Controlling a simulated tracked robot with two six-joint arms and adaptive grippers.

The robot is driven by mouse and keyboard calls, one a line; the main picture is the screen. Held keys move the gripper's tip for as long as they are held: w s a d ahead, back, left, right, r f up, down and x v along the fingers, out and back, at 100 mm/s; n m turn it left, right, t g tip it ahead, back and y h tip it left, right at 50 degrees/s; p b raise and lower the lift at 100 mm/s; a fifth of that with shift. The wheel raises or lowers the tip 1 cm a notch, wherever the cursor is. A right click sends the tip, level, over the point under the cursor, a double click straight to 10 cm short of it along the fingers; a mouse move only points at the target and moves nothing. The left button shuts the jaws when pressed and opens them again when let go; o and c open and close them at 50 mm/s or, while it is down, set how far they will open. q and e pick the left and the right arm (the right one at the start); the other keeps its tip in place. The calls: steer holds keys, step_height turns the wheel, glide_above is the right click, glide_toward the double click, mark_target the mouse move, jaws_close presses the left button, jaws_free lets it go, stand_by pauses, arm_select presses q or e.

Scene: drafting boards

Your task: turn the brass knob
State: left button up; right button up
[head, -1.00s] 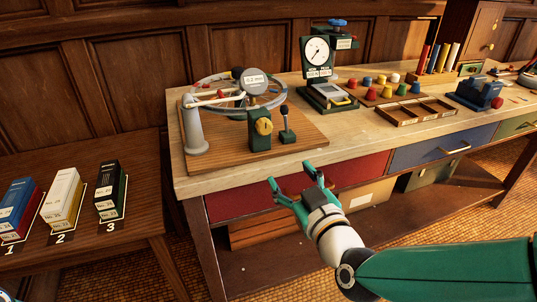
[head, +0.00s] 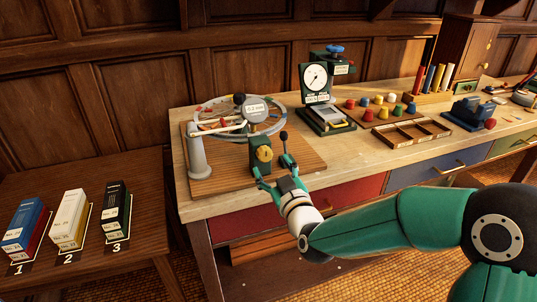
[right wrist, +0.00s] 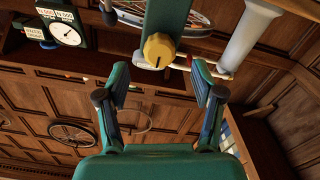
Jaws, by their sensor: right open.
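The brass knob (head: 264,154) is on the front of a dark green upright block (head: 260,165), which stands on a wooden board (head: 222,180) on the workbench. My right gripper (head: 273,176) is open and empty just in front of and slightly below the knob, near the board's front edge. In the right wrist view the knob (right wrist: 159,50) shows a ridged grip and sits at the top, beyond and between the open fingertips (right wrist: 157,85), apart from them. The left gripper is not in view.
A black-handled lever (head: 285,142) stands close right of the block. A ring device with a round gauge (head: 256,112) is behind it, and a white post (head: 198,160) stands at left. A dial instrument (head: 316,78) is further right. Boxes numbered 1 to 3 are on the left table.

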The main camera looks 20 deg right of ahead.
mark_target(267, 157)
steer(key=shift+w+p, duration=0.3)
steer(key=shift+w, duration=1.95)
steer(key=c, duration=1.1)
steer(key=shift+c, duration=0.2)
steer(key=shift+f+m+b, duration=0.1)
steer(key=shift+m+b, duration=0.3)
steer(key=shift+b, duration=0.35)
steer(key=m+b, duration=0.5)
steer(key=b, duration=0.3)
steer(key=shift+f+m+b, duration=0.15)
steer(key=shift+m+b, duration=0.15)
steer(key=shift+m, duration=0.1)
steer(key=shift+r+m+b, duration=0.25)
steer(key=shift+m+b, duration=1)
steer(key=shift+m, duration=0.05)
